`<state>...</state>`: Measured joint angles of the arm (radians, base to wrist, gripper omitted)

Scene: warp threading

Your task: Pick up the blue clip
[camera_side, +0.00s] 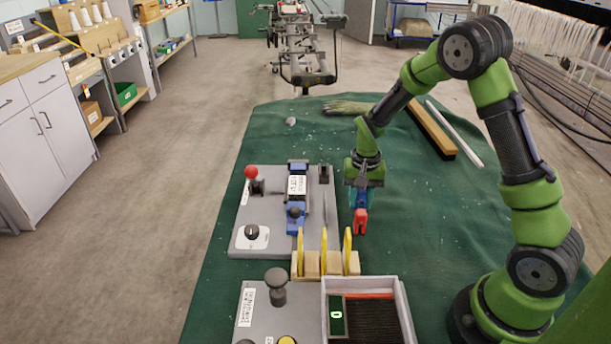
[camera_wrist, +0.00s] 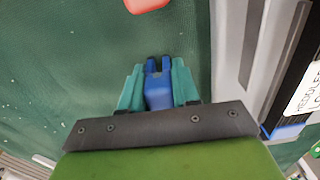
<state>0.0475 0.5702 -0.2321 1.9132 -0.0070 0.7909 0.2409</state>
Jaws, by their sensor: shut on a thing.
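The blue clip (camera_wrist: 158,90) sits between the two teal fingers of my gripper (camera_wrist: 158,84) in the wrist view, with its two prongs pointing away from the wrist. My gripper (camera_side: 360,196) is shut on it. In the side view the gripper points down over the green cloth, right of the grey panel, and only a little of the blue clip (camera_side: 360,201) shows. I cannot tell whether the clip touches the cloth. A red clip-like piece (camera_side: 360,222) shows just in front of it; its edge also shows at the top of the wrist view (camera_wrist: 147,4), apart from the blue clip.
The grey panel (camera_side: 240,232) carries a red-knobbed lever (camera_side: 251,172) and a blue device (camera_side: 295,213). Yellow discs (camera_side: 324,250) stand in a wooden rack in front. A white-walled tray (camera_side: 404,310) is nearer. A wooden bar (camera_side: 431,128) lies behind. The cloth (camera_side: 440,220) at right is clear.

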